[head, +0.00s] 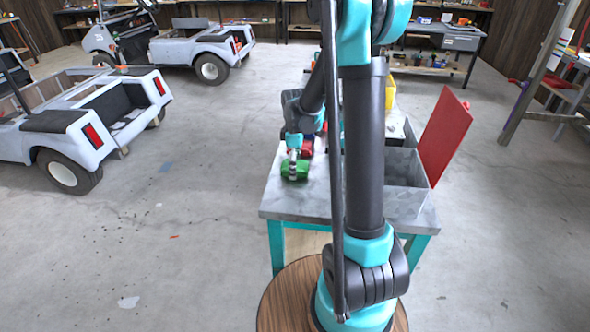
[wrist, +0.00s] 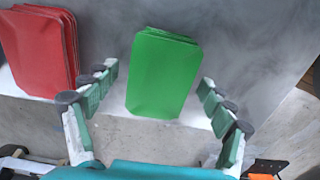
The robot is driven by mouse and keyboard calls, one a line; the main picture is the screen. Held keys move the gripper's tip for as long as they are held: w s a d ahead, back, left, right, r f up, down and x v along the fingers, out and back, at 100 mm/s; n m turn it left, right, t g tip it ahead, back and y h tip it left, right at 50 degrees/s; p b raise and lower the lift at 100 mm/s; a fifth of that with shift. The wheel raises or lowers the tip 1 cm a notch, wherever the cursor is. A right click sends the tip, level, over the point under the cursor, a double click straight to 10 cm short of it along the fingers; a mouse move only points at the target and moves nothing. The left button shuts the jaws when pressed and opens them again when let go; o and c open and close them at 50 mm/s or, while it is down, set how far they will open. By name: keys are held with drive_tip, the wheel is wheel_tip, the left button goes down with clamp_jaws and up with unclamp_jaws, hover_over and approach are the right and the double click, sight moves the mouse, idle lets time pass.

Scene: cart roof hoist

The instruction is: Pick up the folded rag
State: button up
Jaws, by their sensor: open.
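A green folded rag (wrist: 163,75), a flat, layered bundle with rounded corners, lies on the grey tabletop. In the head view the green rag (head: 294,173) is near the table's left edge. A similar red folded bundle (wrist: 38,50) lies to its left in the wrist view, and behind it in the head view (head: 306,147). My gripper (wrist: 157,80) is open, with one finger on each side of the green rag in the wrist view. I cannot tell whether the fingers touch it. In the head view my gripper (head: 294,152) is just above the green rag.
The grey table (head: 285,199) has teal legs. An upright red panel (head: 443,135) stands at its right side, by a grey bin (head: 405,167). Carts, one of them a white cart (head: 60,122), stand at the left.

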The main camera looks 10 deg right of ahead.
drive_tip(key=shift+c, duration=0.4)
drive_tip(key=c, duration=1.2)
drive_tip(key=shift+o, duration=0.2)
drive_tip(key=shift+r, duration=0.1)
wheel_tip(320, 180, up, 20)
